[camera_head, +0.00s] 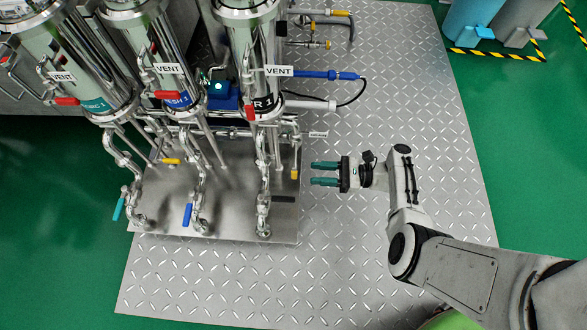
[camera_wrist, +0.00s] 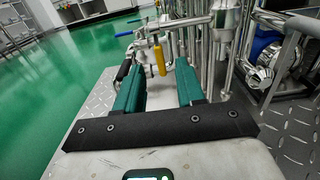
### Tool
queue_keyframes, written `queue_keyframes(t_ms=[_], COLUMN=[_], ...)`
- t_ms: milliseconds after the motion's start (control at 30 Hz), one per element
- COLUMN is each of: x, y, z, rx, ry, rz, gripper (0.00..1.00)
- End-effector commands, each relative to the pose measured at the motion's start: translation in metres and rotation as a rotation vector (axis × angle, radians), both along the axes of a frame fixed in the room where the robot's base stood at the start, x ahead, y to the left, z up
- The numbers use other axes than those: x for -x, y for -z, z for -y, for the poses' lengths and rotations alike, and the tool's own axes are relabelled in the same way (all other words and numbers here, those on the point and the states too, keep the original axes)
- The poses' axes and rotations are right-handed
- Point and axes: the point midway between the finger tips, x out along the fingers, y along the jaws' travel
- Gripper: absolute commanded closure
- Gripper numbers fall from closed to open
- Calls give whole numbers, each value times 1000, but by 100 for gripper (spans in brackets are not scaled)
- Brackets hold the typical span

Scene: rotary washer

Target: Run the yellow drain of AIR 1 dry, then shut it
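The AIR 1 vessel (camera_head: 256,60) is the rightmost steel column in the head view; its label is partly covered and reads "R 1". A yellow drain handle (camera_head: 294,173) hangs on the pipework to its lower right, below a small white tag (camera_head: 318,134). In the wrist view the yellow handle (camera_wrist: 158,60) points down from its valve. My gripper (camera_head: 313,173) has two teal fingers, apart and empty, pointing left toward the handle with a small gap. In the wrist view the handle appears between the fingers, beyond their tips. Whether liquid runs from the drain cannot be seen.
Two other columns with red vent handles stand left. Another yellow handle (camera_head: 171,161), a blue handle (camera_head: 187,215) and a teal handle (camera_head: 118,209) hang below them. A blue hose fitting (camera_head: 318,75) juts right behind the drain. The checkered plate (camera_head: 420,120) is clear around my gripper.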

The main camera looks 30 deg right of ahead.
Motion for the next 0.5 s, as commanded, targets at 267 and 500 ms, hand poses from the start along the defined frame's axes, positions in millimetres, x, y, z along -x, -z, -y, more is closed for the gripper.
queue_keyframes(t_ms=[267,500], x=[-28,-42], y=[2,1], z=[-42,-59], rx=[2,3], ry=[-6,-3], rz=[-2,-1], gripper=[62,62])
